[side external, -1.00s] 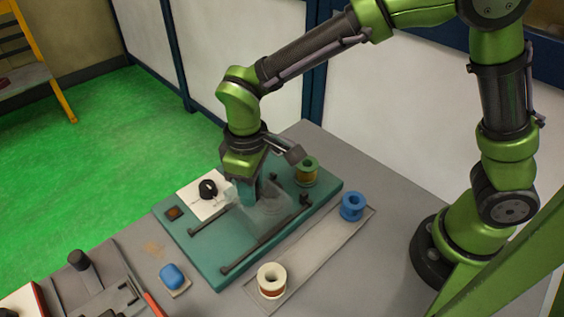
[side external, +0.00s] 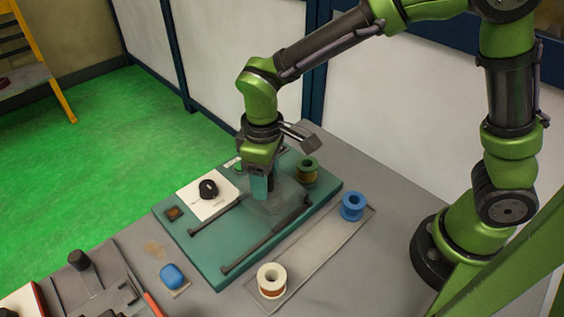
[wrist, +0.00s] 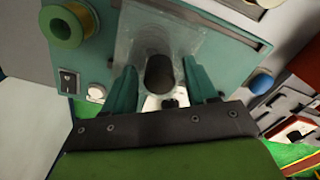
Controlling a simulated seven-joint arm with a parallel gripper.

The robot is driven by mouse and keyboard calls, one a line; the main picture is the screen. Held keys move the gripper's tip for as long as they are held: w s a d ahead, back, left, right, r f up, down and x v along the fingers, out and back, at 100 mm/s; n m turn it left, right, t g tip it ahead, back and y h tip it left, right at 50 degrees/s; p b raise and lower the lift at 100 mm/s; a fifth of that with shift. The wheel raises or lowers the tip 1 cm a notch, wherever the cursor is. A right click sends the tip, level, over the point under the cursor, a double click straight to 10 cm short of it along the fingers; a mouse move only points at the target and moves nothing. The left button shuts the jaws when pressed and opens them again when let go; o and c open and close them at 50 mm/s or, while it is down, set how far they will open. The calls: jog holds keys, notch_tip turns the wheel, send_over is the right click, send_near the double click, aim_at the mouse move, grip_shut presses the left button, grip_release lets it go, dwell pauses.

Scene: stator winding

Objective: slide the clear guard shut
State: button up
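The clear guard (side external: 284,203) is a see-through cover on the green base plate (side external: 205,262), toward its back right end and between two dark rails. It also shows in the wrist view (wrist: 140,40). My gripper (side external: 261,188) points down at the guard's left edge. In the wrist view my gripper's teal fingers (wrist: 160,68) are parted, one on each side of a dark round knob (wrist: 160,73). A gap shows between the knob and each finger, so I see no grip on it. What lies under the guard is hard to make out.
A white panel with a black knob (side external: 208,189) lies left of the guard. A green spool (side external: 307,168) stands behind it. A blue spool (side external: 353,206) and a white spool (side external: 271,280) stand on the tray at the right. The front part of the rails is clear.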

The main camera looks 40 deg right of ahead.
aim_at(274, 188)
jog(key=shift+r, duration=2.95)
jog(key=shift+s+d+f+m+y, duration=0.15)
jog(key=shift+s+d+m+y, duration=0.15)
jog(key=shift+s+d+m, duration=0.35)
jog(key=s+d+r+m+t, duration=0.3)
jog(key=s+d+r+m, duration=0.1)
jog(key=d, duration=0.3)
jog(key=s+d+r+m+t+y, duration=0.1)
jog(key=s+d+r+m+t, duration=0.3)
jog(key=d, duration=0.3)
jog(key=shift+s+d+r+m, duration=0.3)
jog(key=shift+s+d+m, duration=0.1)
jog(key=shift+s, duration=0.35)
